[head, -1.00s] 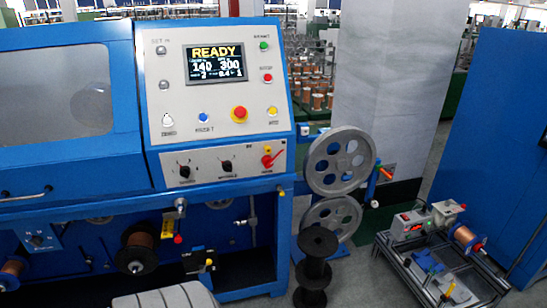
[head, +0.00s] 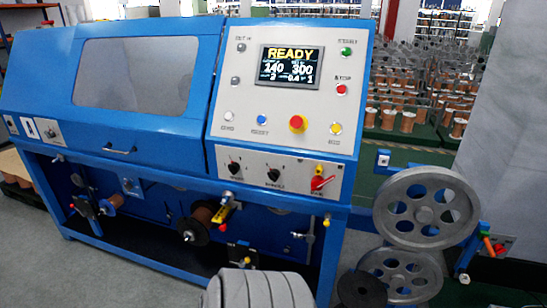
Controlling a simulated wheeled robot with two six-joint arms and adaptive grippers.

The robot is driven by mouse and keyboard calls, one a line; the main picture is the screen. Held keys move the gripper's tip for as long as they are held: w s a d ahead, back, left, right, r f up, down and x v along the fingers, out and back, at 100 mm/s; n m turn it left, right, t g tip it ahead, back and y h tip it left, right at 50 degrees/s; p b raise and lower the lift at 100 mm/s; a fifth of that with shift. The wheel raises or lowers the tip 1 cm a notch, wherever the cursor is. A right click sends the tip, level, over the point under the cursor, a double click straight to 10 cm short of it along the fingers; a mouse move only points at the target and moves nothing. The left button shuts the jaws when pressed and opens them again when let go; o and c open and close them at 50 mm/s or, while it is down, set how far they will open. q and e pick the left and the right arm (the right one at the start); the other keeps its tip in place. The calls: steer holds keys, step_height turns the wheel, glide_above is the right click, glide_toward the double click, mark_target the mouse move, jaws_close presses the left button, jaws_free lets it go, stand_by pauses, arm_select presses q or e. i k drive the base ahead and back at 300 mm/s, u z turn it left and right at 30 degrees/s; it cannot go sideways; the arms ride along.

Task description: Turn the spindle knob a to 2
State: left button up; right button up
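The blue machine (head: 110,140) has a lower panel with two black rotary knobs, a left knob (head: 234,167) and a right knob (head: 273,174). A small label sits under each, too blurred to read surely, so I cannot tell which is spindle knob a. Their exact pointer settings are too small to read. Two more small dark knobs show on plates, one at the far left (head: 50,132) and one under the front rail (head: 127,183). The display (head: 290,68) reads READY with 140 and 300, and smaller figures below. Neither of my grippers is in view.
A red lever switch (head: 322,182) is right of the knobs. A red stop button (head: 297,123) and coloured buttons sit above. Grey spoked pulleys (head: 427,208) stand at the right. A wire spool (head: 198,225) sits under the rail. Grey floor is open at the lower left.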

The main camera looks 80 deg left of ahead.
mark_target(275, 174)
steer(key=u, duration=0.65)
steer(key=i, duration=0.75)
steer(key=u, duration=0.85)
